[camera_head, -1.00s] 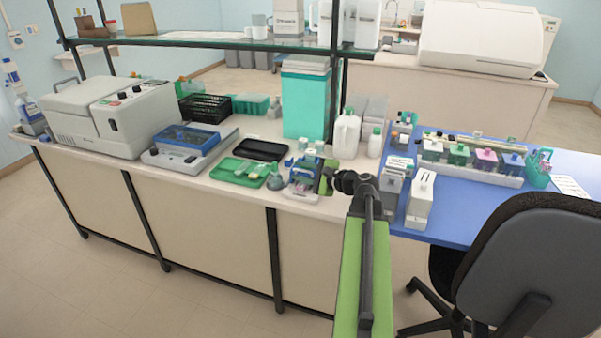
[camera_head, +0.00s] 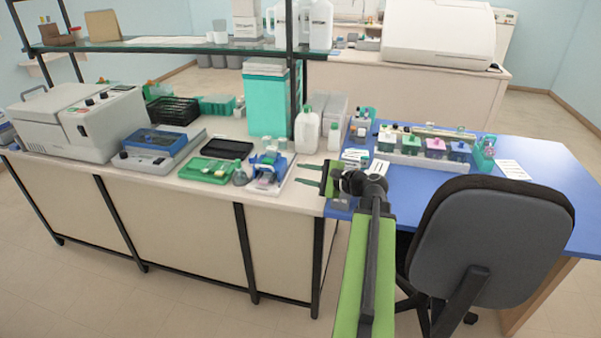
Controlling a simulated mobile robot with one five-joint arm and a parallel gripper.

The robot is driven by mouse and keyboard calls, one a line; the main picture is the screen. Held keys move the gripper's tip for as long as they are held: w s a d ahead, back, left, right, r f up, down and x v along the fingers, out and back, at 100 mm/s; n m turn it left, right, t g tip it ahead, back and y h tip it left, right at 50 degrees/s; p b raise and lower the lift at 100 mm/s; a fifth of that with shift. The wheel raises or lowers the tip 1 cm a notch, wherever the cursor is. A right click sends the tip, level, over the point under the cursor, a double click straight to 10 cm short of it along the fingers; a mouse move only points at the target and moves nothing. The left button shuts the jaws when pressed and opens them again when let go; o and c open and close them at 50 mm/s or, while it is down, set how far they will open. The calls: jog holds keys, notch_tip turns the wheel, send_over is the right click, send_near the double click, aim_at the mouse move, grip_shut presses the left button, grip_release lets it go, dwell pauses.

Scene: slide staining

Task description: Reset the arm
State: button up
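My green arm reaches up from the bottom of the head view. My gripper (camera_head: 309,175) is at its far end, near the bench's front edge and pointing left. Its two dark fingers are apart, with nothing seen between them. The fingers are close to the right side of a small blue-and-white device (camera_head: 268,168) on the bench; I cannot tell whether they touch anything.
The blue table (camera_head: 525,220) holds a rack of coloured staining jars (camera_head: 436,147). A grey chair (camera_head: 490,235) stands right of my arm. White bottles (camera_head: 307,130), a green tray (camera_head: 210,170) and a grey machine (camera_head: 85,120) stand on the bench. Floor at lower left is clear.

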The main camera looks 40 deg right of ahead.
jog(key=shift+w+a, duration=0.1)
jog(key=shift+a, duration=0.2)
jog(key=w+a+n+g+y, duration=0.1)
jog(key=w+a+y, duration=0.15)
jog(key=a, duration=0.45)
jog(key=w+a+n+g+y+p, duration=0.1)
jog(key=w+a+n, duration=0.1)
jog(key=w+a, duration=0.35)
jog(key=w+a+n+g+y, duration=0.1)
jog(key=w+a, duration=0.1)
jog(key=a, duration=0.6)
jog(key=a+f+n+g+y+p, duration=0.1)
jog(key=a+f+n+g, duration=0.3)
jog(key=a, duration=1)
jog(key=s+a+f+n+g+h+p, duration=0.1)
jog(key=s+a+f+n+g+h, duration=0.1)
jog(key=s+a+f+n+g, duration=0.3)
jog(key=s+a+f+n+g+h, duration=0.1)
jog(key=a+f+n, duration=0.2)
jog(key=a, duration=0.5)
jog(key=s+d+f+n+g+h, duration=0.2)
jog(key=s+d+n+h, duration=0.3)
jog(key=d, duration=0.4)
jog(key=shift+s+f+n+h, duration=0.3)
jog(key=shift+s+f+h, duration=0.2)
jog(key=shift+f+h, duration=0.25)
